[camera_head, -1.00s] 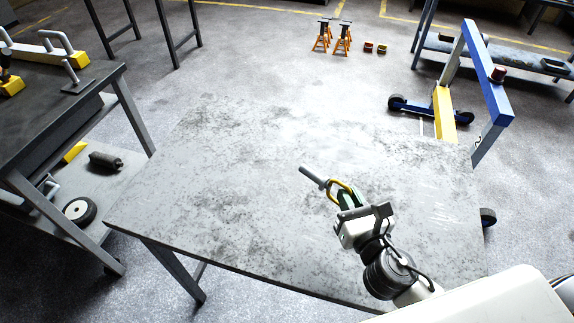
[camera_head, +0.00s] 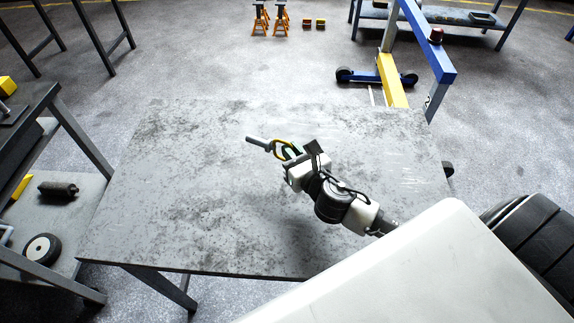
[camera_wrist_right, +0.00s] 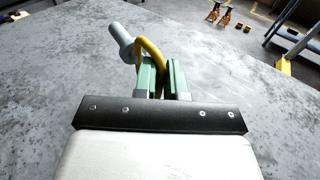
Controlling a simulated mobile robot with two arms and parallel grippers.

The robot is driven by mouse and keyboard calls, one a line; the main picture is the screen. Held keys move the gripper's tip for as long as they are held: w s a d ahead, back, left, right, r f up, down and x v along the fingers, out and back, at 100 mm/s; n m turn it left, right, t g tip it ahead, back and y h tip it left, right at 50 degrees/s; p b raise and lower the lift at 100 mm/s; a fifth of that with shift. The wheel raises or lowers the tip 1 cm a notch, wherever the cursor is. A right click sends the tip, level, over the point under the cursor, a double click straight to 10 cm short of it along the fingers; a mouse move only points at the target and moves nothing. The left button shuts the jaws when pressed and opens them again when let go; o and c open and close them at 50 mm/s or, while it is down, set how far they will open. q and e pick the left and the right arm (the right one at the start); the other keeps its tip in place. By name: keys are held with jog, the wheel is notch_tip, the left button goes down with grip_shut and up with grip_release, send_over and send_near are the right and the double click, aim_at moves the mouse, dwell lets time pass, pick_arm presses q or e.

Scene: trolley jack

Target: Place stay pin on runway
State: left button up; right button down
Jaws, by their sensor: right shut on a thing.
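The stay pin (camera_head: 257,141) is a grey rod with a yellow ring, seen above the bare grey table in the head view. My right gripper (camera_head: 285,153) is shut on its yellow ring. In the right wrist view, the green fingers (camera_wrist_right: 162,78) close on the yellow ring, and the grey pin (camera_wrist_right: 121,36) sticks out ahead to the left. How high the pin is above the tabletop is hard to tell. I cannot make out for sure which thing is the runway. My left gripper is not in view.
The grey worktop (camera_head: 180,200) is bare. A dark workbench (camera_head: 20,120) with a lower shelf holding a wheel (camera_head: 41,249) stands at left. A blue and yellow hoist (camera_head: 392,80) stands beyond the table. Orange stands (camera_head: 270,20) are on the floor behind.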

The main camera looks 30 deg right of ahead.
jog(key=shift+a+f, duration=0.25)
jog(key=shift+a, duration=0.2)
jog(key=shift+a+f, duration=0.15)
jog(key=shift+f, duration=0.1)
jog(key=shift+f+b, duration=0.75)
jog(key=shift+f, duration=1.1)
jog(key=shift+f, duration=0.2)
jog(key=c, duration=1.2)
grip_release()
jog(key=shift+r, duration=0.15)
